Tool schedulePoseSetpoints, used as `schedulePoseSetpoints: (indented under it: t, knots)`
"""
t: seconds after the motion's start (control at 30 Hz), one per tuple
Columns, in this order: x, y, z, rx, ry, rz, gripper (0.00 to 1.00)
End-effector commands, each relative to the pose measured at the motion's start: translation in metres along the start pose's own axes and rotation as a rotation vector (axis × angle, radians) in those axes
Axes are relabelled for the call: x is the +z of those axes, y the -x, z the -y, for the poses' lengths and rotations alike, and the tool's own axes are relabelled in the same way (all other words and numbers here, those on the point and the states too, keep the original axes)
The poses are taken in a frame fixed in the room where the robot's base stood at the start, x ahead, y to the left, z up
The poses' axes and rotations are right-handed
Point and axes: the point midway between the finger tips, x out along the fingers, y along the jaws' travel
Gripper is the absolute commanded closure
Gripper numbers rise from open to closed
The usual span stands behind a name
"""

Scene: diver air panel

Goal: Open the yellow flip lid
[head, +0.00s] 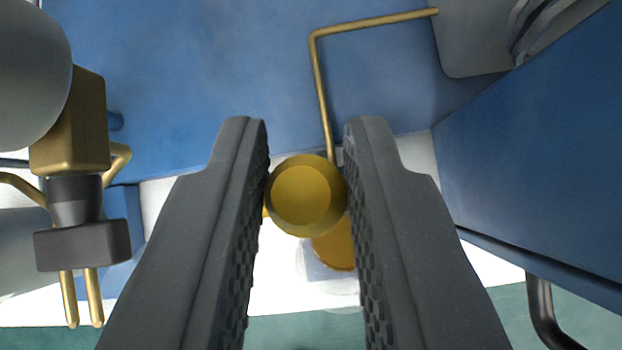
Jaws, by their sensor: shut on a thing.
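My gripper (305,135) reaches forward in the middle of the head view, with one dark, ridged jaw on each side. It is shut on a round yellow piece (305,195), which I take to be the yellow flip lid. Its flat round face is toward me, and both jaws touch its sides. An orange-yellow disc (336,246) shows just below and behind it, partly hidden by it and the right jaw. I cannot see a hinge or tell how far the lid is turned.
A thin brass pipe (320,85) bends down behind the yellow piece. At left is a brass fitting (70,125) with a dark block (82,245) and two prongs. A blue wall (545,150) stands close at right, with a dark bent handle (545,310) below it.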

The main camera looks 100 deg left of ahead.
Motion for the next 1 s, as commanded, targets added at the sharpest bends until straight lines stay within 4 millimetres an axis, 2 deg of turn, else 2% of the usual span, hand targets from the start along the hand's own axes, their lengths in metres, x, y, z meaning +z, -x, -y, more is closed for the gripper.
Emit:
schedulePoseSetpoints:
  t: [0.03,0.13,0.7,0.73,0.77,0.8,1.0]
  knots:
    - [-0.004,0.0,0.006,-0.007,0.006,-0.007,1.0]
    - [-0.003,-0.001,0.007,-0.006,0.006,-0.007,1.0]
    - [-0.003,0.0,0.001,-0.001,-0.002,-0.009,1.0]
    - [-0.003,0.0,0.001,-0.001,-0.002,-0.01,0.73]
    - [-0.003,0.0,0.0,-0.001,-0.002,-0.009,0.65]
    - [-0.003,0.0,-0.001,0.001,-0.003,-0.009,0.61]
    - [-0.001,0.0,-0.006,0.007,-0.008,-0.005,0.61]
